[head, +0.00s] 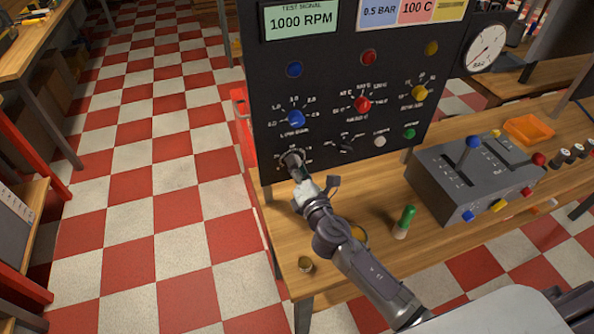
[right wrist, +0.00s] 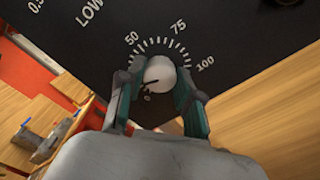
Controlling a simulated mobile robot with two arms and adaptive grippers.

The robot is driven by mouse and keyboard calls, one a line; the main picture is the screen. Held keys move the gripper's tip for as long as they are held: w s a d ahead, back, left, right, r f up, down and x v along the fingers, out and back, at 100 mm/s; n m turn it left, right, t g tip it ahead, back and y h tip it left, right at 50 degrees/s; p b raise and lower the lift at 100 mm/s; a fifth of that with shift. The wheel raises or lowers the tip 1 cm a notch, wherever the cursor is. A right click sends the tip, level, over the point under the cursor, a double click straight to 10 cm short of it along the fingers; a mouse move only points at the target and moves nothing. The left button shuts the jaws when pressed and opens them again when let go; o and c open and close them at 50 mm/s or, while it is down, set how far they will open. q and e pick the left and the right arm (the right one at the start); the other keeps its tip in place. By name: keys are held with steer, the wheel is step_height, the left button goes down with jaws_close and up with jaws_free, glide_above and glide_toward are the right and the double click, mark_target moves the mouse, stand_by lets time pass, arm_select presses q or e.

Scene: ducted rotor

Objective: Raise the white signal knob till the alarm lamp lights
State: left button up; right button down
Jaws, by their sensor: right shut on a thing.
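The white signal knob (right wrist: 159,73) sits low on the black panel (head: 335,45), inside a printed scale with 50, 75 and 100 marks. In the right wrist view its dark pointer line points to the left, toward the low side of the scale. My right gripper (right wrist: 160,88) is shut on the knob, one finger on each side. In the head view the right gripper (head: 294,160) reaches the panel's lower left and hides the knob. Blue, red and yellow round lamps (head: 369,57) sit in the panel's upper row, and none clearly glows. My left gripper is out of view.
Blue (head: 296,118), red (head: 362,104) and yellow (head: 419,93) knobs are above and right of my gripper. A grey lever box (head: 470,180), a green-topped cylinder (head: 404,222) and an orange tray (head: 528,130) stand on the wooden bench (head: 375,195). A test display reads 1000 RPM.

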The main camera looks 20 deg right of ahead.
steer(key=shift+m, duration=0.7)
steer(key=shift+b, duration=0.3)
steer(key=c, duration=0.8)
jaws_free()
steer(key=shift+o, duration=0.2)
steer(key=s, duration=1.2)
steer(key=shift+d, duration=0.2)
